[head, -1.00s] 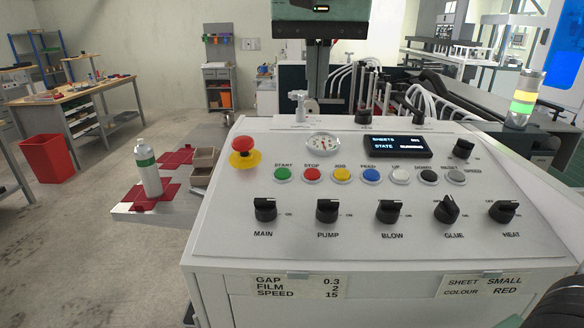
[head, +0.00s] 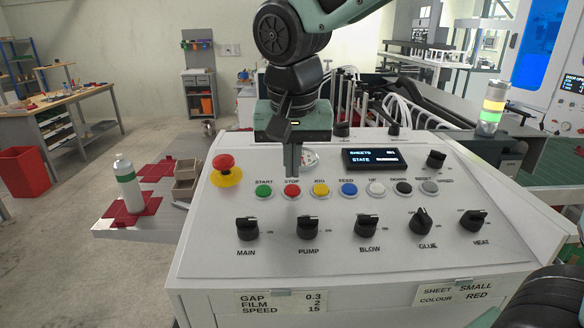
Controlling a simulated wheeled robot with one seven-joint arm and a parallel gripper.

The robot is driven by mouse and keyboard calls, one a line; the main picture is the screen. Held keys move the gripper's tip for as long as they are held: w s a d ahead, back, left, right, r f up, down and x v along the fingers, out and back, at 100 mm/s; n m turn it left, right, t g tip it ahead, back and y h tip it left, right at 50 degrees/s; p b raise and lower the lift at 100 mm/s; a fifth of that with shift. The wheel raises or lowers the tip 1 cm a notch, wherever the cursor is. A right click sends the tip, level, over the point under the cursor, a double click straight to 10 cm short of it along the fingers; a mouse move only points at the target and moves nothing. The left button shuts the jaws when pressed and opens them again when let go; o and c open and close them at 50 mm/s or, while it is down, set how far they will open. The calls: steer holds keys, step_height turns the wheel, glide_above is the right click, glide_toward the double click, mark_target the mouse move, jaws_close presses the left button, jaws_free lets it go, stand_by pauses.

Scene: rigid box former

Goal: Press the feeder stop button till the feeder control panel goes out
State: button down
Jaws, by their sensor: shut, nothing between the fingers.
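The feeder control panel (head: 330,270) is a sloped white console. Its red STOP button (head: 292,191) sits in the button row between the green START button (head: 264,191) and the yellow JOG button (head: 320,189). The small display (head: 375,159) is lit and shows SHEETS and STATE lines; the state word is too small to read. My gripper (head: 293,172) is shut and empty, pointing down just above and behind the STOP button, over its label. I cannot tell whether its tips touch the panel. It hides most of the round gauge (head: 311,159).
A red emergency knob on a yellow base (head: 225,168) stands left of the buttons. A row of black rotary switches (head: 308,227) lies in front. The signal tower (head: 492,105) at right is lit. A bottle (head: 127,184) stands on the left shelf.

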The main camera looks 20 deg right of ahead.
mark_target(292, 191)
steer(key=shift+p+x, duration=0.3)
steer(key=shift+x, duration=1.2)
